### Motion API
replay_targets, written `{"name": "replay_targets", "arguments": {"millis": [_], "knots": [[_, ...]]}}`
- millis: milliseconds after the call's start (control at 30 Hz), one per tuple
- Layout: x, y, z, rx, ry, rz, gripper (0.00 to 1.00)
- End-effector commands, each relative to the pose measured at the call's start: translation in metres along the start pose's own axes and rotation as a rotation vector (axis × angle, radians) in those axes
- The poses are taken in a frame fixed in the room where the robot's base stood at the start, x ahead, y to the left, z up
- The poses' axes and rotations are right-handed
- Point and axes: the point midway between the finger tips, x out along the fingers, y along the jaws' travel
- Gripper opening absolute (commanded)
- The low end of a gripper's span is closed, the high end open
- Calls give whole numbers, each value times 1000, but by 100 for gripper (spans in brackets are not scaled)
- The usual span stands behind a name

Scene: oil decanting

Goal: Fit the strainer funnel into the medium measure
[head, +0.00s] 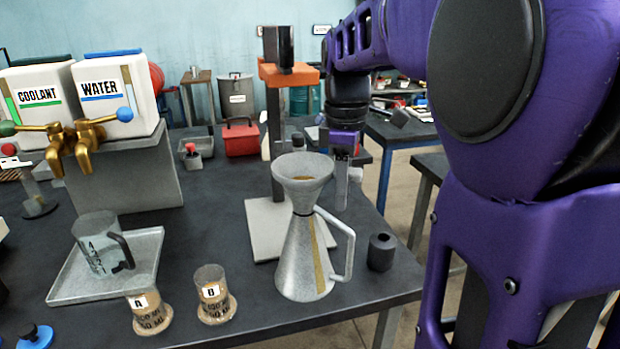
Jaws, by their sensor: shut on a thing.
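The strainer funnel (303,170), a grey metal cone with a brownish mesh inside, is upright over the neck of the medium measure. The measure (295,264) is a conical grey metal can with a yellowish strip and a handle on its right; it stands upright on the dark bench. The funnel's narrow end meets the measure's neck; how deep it sits is hidden. My gripper (341,188) points down just right of and behind the funnel, its fingers close together. It is shut, apparently on the funnel's side; the grip itself is mostly hidden.
A grey jug (95,245) stands on a tray (75,292) at left. Beakers A (150,318) and B (213,300) stand in front. A dark cylinder (381,252) is right of the measure. An orange-topped stand (274,130) rises behind. Coolant and water dispensers (115,92) are back left.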

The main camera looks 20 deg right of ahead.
Motion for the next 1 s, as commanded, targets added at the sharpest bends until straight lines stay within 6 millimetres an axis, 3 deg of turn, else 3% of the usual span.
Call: {"name": "replay_targets", "arguments": {"millis": [33,200,567,767,1000], "knots": [[0,0,0,0,0,0,42],[0,0,0,0,0,0,72],[-5,0,0,0,0,1,72],[-37,0,0,0,2,4,72],[-98,1,0,0,2,4,72]]}}
